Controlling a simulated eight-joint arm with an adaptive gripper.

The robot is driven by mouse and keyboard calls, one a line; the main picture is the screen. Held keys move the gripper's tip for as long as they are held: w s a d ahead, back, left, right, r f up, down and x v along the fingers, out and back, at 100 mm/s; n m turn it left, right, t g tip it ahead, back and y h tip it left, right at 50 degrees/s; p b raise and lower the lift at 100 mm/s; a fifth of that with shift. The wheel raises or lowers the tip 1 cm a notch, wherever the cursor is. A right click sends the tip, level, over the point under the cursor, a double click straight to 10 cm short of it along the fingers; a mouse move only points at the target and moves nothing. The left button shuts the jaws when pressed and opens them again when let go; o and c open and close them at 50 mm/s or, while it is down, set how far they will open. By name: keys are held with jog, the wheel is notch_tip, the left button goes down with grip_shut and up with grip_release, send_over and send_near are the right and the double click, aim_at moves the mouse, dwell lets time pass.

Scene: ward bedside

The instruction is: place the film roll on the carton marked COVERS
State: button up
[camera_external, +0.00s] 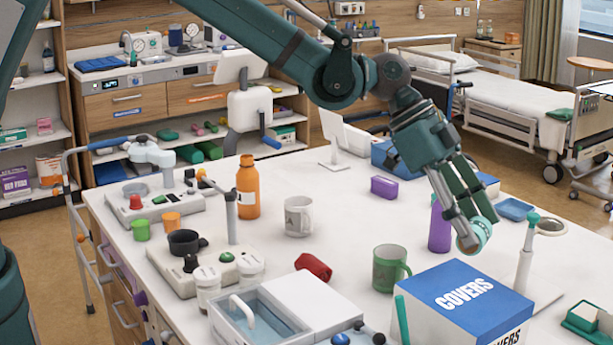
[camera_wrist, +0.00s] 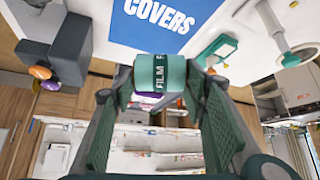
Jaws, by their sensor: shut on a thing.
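The film roll (camera_wrist: 160,82) is a small teal roll with a dark band lettered FILM. My gripper (camera_wrist: 158,100) is shut on it, one finger on each side, in the wrist view. In the external view my gripper (camera_external: 470,240) holds the film roll (camera_external: 479,232) in the air, above and behind the carton. The carton marked COVERS (camera_external: 466,300) is a box with a blue top and white lettering at the front right of the table. Its blue top (camera_wrist: 158,22) also shows at the top of the wrist view, apart from the roll.
A green mug (camera_external: 389,269) stands left of the carton, and a purple bottle (camera_external: 439,226) stands close behind my gripper. A white dispenser with a green top (camera_external: 526,252) stands to the right. The carton's top looks bare.

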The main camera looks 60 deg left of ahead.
aim_at(469, 251)
jog(key=shift+f, duration=2.85)
jog(key=shift+f, duration=1.85)
jog(key=shift+f, duration=0.2)
jog(key=o, duration=1)
jog(key=shift+r, duration=0.25)
jog(key=shift+v, duration=6)
